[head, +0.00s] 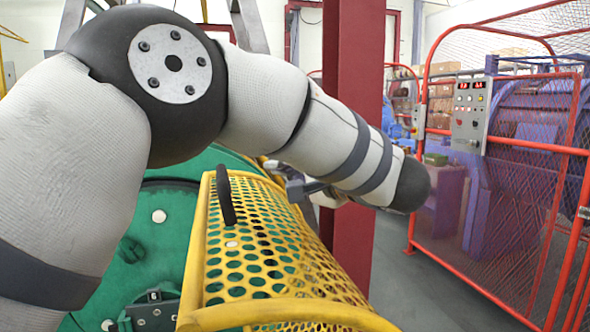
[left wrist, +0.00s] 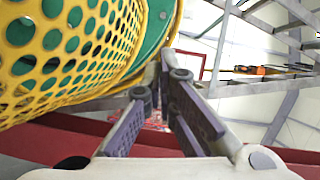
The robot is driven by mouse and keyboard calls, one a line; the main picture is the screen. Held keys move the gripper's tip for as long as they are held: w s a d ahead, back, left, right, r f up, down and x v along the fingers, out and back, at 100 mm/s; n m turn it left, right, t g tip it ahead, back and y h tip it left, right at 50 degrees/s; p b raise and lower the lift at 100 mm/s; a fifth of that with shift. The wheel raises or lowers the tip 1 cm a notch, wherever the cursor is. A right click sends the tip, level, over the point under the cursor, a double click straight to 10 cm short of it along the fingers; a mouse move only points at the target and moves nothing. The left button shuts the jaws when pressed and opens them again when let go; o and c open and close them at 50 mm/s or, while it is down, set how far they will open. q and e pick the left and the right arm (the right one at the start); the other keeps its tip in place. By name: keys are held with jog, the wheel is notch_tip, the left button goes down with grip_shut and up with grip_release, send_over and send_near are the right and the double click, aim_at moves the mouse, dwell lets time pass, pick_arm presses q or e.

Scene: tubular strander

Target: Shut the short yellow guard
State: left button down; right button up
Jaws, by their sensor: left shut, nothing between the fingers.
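The short yellow guard (head: 262,240) is a curved perforated cover with a black bar handle (head: 227,198), in front of a green machine body (head: 150,210). I cannot tell how far it stands open. My left arm reaches over and past the guard from the left. My left gripper (head: 296,186) shows small and partly hidden at the guard's far right side. In the left wrist view the gripper (left wrist: 166,75) is shut and empty, and the perforated guard (left wrist: 70,60) fills the upper left, close to the fingertips. I cannot tell whether they touch it. My right gripper is not in view.
A dark red post (head: 352,130) stands just behind and right of the guard. Further right is a red-framed mesh fence (head: 560,150) with a grey control box (head: 470,110). The floor (head: 425,290) between post and fence is clear.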

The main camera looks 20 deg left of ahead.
aim_at(249, 196)
pick_arm(q)
jog(key=x, duration=0.4)
jog(key=s+a, duration=0.1)
jog(key=s+a+p, duration=0.1)
jog(key=shift+s+a+r, duration=0.1)
jog(key=shift+s+a, duration=0.15)
jog(key=shift+s, duration=0.1)
jog(key=shift+s+a, duration=0.15)
jog(key=shift+s, duration=0.05)
jog(key=shift+w+f, duration=0.1)
jog(key=shift+f, duration=0.35)
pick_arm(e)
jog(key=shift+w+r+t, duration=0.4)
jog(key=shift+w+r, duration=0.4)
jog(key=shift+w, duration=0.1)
